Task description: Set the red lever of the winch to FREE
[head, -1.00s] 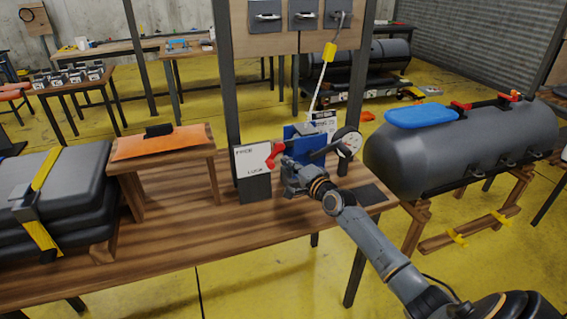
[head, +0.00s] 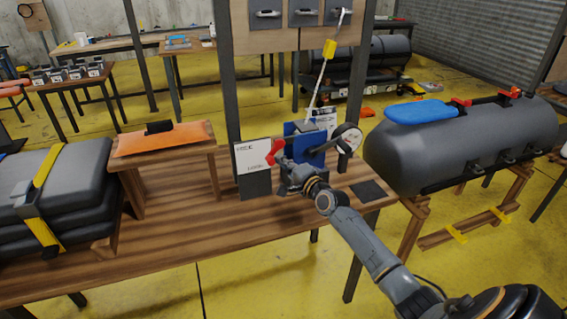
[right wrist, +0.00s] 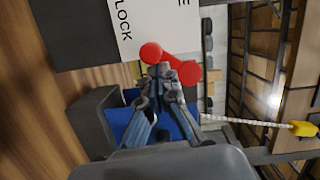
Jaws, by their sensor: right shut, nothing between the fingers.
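The winch (head: 303,155) has a blue body and stands on the wooden bench in the head view. Its red lever (head: 274,151) is in front of a white label plate (head: 253,156) and slants, with one end lower left. In the right wrist view the lever (right wrist: 187,72) shows two round red ends beside the plate (right wrist: 147,22), where "LOCK" is readable and the other word is cut off. My right gripper (head: 284,183) is just below the lever. Its shut fingertips (right wrist: 162,72) overlap the lever's middle in the wrist view; contact is unclear. My left gripper is out of view.
A crank wheel (head: 347,138) is right of the winch, and a rope with a yellow tag (head: 330,50) rises from it. Dark posts flank the winch. Stacked grey boats (head: 70,185) and an orange item on a stand (head: 163,140) are left. The bench front is clear.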

